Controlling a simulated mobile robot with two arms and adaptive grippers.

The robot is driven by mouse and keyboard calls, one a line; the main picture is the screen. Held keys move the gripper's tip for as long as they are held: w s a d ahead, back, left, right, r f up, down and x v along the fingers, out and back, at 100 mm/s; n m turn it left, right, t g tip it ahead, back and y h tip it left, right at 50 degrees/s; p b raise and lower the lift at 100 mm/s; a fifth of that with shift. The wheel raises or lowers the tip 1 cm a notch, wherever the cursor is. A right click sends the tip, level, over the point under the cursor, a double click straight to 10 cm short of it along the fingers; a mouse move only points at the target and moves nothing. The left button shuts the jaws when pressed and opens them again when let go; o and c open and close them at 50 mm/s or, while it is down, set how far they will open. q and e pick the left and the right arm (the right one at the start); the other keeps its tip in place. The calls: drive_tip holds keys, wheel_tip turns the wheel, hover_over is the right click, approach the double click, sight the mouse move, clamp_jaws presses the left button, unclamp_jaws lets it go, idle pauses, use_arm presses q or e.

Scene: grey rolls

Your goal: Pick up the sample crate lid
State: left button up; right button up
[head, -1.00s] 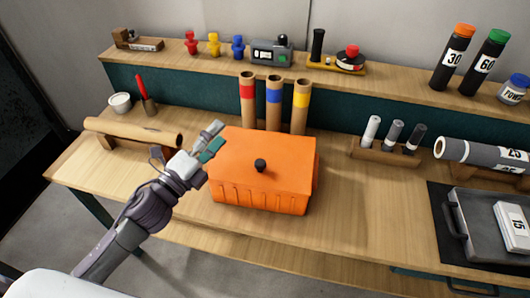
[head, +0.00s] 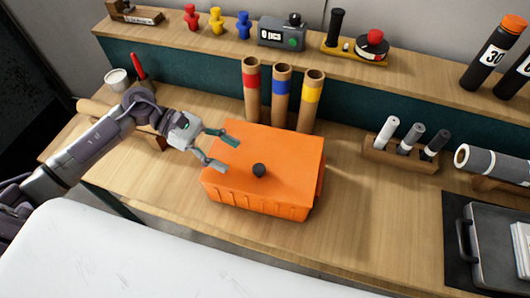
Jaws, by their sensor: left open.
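The orange sample crate (head: 262,200) stands on the wooden bench with its flat orange lid (head: 285,153) on top. A black round knob (head: 259,170) sticks up from the middle of the lid. My left gripper (head: 229,154) is open and empty. Its two fingers point right, over or beside the left edge of the lid, apart from the knob; I cannot tell whether a finger touches the lid. My right gripper is not in view.
Three cardboard tubes with red, blue and yellow bands (head: 281,97) stand right behind the crate. A wooden holder (head: 400,156) with three small cylinders is to the right. A grey tray (head: 495,250) lies at far right. The bench between crate and tray is clear.

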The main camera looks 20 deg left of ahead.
sight(256, 167)
use_arm(q)
drive_tip(key=x, duration=0.2)
drive_tip(key=shift+w+d+p, duration=0.1)
drive_tip(key=shift+d+p, duration=0.2)
drive_tip(key=shift+d, duration=0.05)
drive_tip(key=shift+d+f, duration=0.15)
drive_tip(key=shift+d, duration=0.05)
drive_tip(key=shift+d+p, duration=0.25)
drive_tip(key=shift+p, duration=0.05)
drive_tip(key=d+p, duration=0.2)
drive_tip(key=shift+d, duration=0.25)
drive_tip(key=shift+p+x, duration=0.45)
drive_tip(key=shift+x, duration=0.65)
drive_tip(key=shift+d+f, duration=0.1)
drive_tip(key=shift+f, duration=0.3)
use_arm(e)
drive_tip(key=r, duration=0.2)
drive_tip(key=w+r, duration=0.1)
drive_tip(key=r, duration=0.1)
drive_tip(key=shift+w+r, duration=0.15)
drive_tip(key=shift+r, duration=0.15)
use_arm(q)
drive_tip(key=shift+c, duration=0.8)
clamp_jaws()
